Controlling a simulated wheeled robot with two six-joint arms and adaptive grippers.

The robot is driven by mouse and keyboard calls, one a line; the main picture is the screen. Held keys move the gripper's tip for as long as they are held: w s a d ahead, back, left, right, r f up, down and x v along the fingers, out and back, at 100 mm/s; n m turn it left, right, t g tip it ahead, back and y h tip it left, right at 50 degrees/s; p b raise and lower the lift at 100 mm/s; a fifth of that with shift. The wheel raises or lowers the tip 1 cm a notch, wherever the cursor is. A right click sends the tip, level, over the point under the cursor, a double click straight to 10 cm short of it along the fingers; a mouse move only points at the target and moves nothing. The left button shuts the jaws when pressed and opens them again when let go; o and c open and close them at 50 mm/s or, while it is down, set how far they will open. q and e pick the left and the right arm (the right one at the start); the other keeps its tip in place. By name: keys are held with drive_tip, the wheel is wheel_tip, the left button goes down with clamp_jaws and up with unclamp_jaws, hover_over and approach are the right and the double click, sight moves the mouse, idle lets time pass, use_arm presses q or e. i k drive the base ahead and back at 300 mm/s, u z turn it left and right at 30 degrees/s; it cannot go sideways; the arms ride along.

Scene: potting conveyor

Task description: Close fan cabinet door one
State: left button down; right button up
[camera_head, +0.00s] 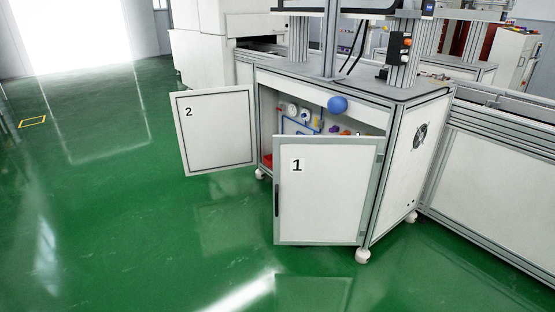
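The fan cabinet (411,170) stands right of the middle, a grey-framed white box with a fan vent on its right side. Door one (325,205), white with a grey frame and a black "1", stands open at the front right. A dark handle strip runs along its left edge. Door two (215,135), marked "2", is swung open to the left. Between the doors the inside shows, with blue, white and red items. Neither of my grippers is in view.
A conveyor frame (500,180) with white panels runs along the right of the cabinet. A blue ball (337,104) shows at the cabinet's top front edge. A white machine (200,55) stands behind door two. The green floor (110,220) at left and front is clear.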

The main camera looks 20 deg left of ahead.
sight(324, 186)
drive_tip(key=z, duration=0.4)
drive_tip(key=i, duration=1.4)
drive_tip(key=u, duration=0.6)
